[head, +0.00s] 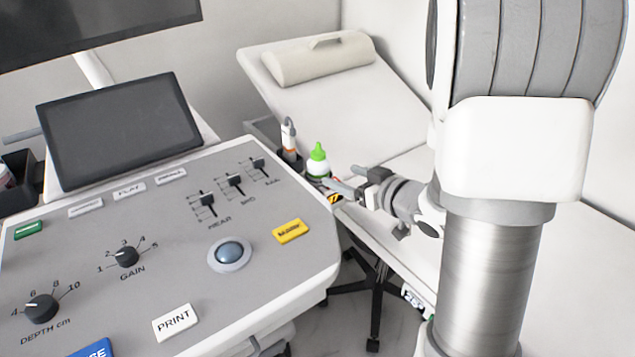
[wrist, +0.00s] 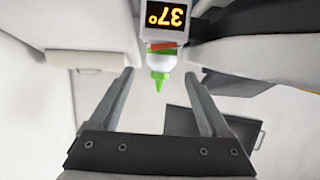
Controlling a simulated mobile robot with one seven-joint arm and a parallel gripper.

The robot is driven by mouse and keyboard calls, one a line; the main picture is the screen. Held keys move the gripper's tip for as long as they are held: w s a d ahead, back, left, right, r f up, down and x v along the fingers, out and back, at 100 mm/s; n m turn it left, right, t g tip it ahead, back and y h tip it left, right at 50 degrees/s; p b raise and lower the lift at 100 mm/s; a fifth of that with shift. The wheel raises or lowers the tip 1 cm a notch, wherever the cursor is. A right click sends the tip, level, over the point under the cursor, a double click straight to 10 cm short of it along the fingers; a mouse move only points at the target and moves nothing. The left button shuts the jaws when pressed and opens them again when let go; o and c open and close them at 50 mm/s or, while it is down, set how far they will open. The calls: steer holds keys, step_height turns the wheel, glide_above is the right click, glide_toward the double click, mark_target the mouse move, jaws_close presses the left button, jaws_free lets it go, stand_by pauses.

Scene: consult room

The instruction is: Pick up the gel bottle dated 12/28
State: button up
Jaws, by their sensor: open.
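A white gel bottle (head: 318,165) with a green pointed cap stands upright at the far right corner of the console in the head view.
A probe (head: 289,138) in a dark holder stands just left of the bottle. The grey console (head: 150,255) fills the left, with a dark screen (head: 118,130) behind. An examination couch (head: 345,105) with a pillow (head: 318,60) lies behind. A labelled item (head: 415,297) at lower right is partly hidden.

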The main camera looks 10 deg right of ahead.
mark_target(325, 170)
steer(key=b+x, duration=0.1)
steer(key=x, duration=0.4)
steer(key=shift+b+x, duration=0.75)
steer(key=shift+x, duration=1.9)
steer(key=shift+s+a, duration=0.1)
steer(key=shift+c, duration=0.3)
jaws_close()
